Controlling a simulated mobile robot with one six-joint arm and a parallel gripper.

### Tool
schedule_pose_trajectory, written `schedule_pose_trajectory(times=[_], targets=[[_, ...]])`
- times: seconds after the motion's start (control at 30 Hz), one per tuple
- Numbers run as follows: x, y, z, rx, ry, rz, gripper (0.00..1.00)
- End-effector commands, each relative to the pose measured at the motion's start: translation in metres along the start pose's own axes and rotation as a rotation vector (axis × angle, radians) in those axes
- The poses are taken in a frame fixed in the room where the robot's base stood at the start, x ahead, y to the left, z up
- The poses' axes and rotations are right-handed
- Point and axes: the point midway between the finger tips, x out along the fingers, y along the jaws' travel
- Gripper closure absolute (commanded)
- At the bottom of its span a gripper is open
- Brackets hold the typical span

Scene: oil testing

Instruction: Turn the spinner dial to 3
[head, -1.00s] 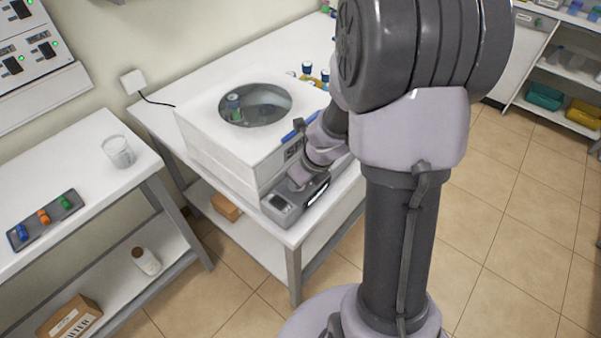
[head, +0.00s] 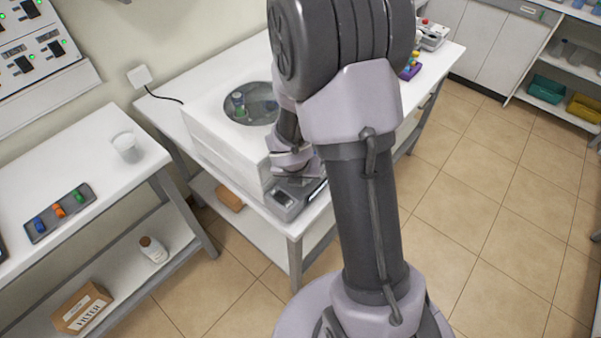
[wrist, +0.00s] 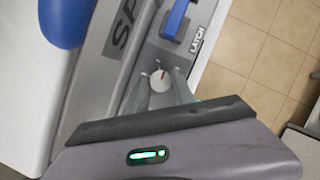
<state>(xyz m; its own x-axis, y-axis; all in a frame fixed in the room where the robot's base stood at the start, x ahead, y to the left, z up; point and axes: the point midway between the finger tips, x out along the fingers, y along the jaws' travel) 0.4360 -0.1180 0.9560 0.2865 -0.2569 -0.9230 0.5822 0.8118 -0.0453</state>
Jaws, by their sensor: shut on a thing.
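The spinner (head: 208,135) is a white box with a round window on top, standing on the middle bench; my arm covers its right part. Its grey control panel (head: 283,198) juts out at the front. In the wrist view the dial (wrist: 160,81) is a small white knob with a red pointer mark directed toward the top of the picture. The dial's numbers are too small to read. My gripper (wrist: 161,85) has one finger on each side of the dial and is shut on it. The fingertips are hidden in the head view.
A blue latch (wrist: 175,20) marked LATCH sits just beyond the dial in the wrist view. A side bench at left holds a beaker (head: 127,147) and a tray of coloured vials (head: 40,233). The tiled floor at right is open.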

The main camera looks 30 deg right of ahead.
Motion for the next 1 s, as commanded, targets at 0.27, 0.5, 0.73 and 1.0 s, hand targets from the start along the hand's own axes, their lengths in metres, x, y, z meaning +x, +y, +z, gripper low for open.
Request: schedule_pose_trajectory(times=[0.27, 0.5, 0.73, 1.0], targets=[[-0.0008, 0.0007, 0.0013, 0.106, 0.004, -0.044, 1.0], [-0.0003, 0.0008, 0.0012, 0.141, 0.005, -0.058, 1.0], [0.0, 0.0008, 0.0013, 0.145, 0.005, -0.059, 1.0], [0.0, 0.0008, 0.0012, 0.144, 0.005, -0.059, 0.5]])
